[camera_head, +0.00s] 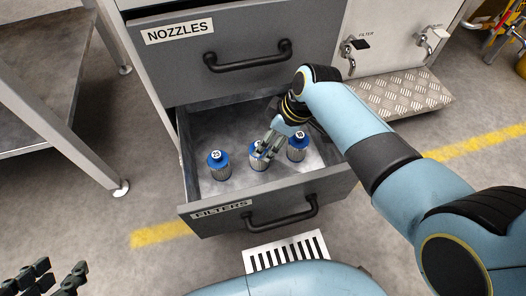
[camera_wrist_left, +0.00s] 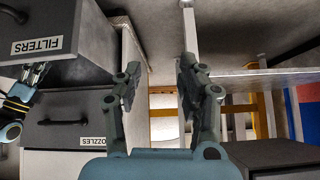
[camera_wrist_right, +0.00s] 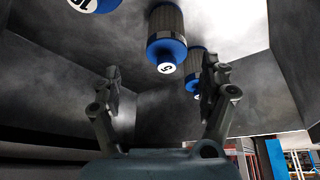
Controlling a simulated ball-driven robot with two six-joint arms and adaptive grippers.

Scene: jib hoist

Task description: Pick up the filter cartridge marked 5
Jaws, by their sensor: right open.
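The filter cartridge marked 5 (camera_wrist_right: 167,42) has a dark pleated body and a blue cap with a white round label. It stands in the open drawer (camera_head: 234,222), the middle one in the row. In the head view the cartridge (camera_head: 256,162) is partly covered by my right gripper (camera_head: 267,147). In the right wrist view my right gripper (camera_wrist_right: 162,85) is open, its fingers on either side of the cap's line and the cartridge just beyond the tips. Contact is not visible. My left gripper (camera_head: 52,280) is open and empty, outside the drawer; it also shows in the left wrist view (camera_wrist_left: 158,78).
Similar cartridges stand on both sides: one at left (camera_head: 218,166) and one at right (camera_head: 297,147), close to my right gripper. The closed NOZZLES drawer (camera_head: 235,50) is above. A metal table (camera_head: 45,90) stands at left, and a tread-plate step (camera_head: 400,95) at right.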

